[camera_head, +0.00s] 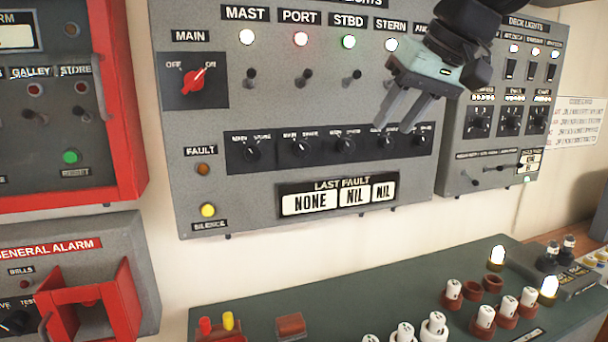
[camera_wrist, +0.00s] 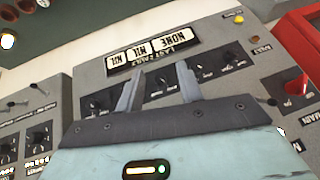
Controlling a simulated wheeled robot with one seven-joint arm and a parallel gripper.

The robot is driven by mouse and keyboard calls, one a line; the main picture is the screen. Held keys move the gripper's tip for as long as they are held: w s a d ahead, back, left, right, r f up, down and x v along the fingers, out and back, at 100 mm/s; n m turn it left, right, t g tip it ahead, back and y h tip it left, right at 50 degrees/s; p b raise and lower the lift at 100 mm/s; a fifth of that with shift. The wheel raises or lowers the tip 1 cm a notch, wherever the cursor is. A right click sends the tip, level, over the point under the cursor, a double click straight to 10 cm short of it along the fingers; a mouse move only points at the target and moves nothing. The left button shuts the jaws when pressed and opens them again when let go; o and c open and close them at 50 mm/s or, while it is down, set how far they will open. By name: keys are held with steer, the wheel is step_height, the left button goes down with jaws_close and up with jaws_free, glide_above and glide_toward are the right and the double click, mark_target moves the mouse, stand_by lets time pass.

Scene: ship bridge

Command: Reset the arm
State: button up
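My gripper (camera_head: 402,112) is in front of the right part of the grey navigation lights panel (camera_head: 210,110) in the head view. Its two fingers are apart with nothing between them. In the wrist view my gripper (camera_wrist: 158,85) also shows open and empty, with the panel upside down behind it. The fingertips overlap the row of black rotary knobs (camera_head: 302,147) in the head view; I cannot tell whether they touch any. My arm comes in from the top right and hides part of the panel's upper right corner.
The deck lights panel (camera_head: 484,150) is close on the right. A red-framed alarm panel (camera_head: 125,120) and the general alarm box (camera_head: 125,232) are on the left. Below, a green console (camera_head: 290,290) bears several white and red fuse-like pieces. Plain wall lies between panel and console.

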steer(key=s+a+f+n+g+h, duration=0.1)
steer(key=s+a+f+n+g, duration=0.3)
steer(key=s+f, duration=0.95)
steer(key=s+d+f+g+h, duration=0.1)
steer(key=s+d+f+h, duration=0.1)
steer(key=s+f, duration=1.1)
steer(key=shift+s+d+f, duration=0.2)
steer(key=shift+d+f, duration=0.3)
steer(key=shift+f, duration=0.35)
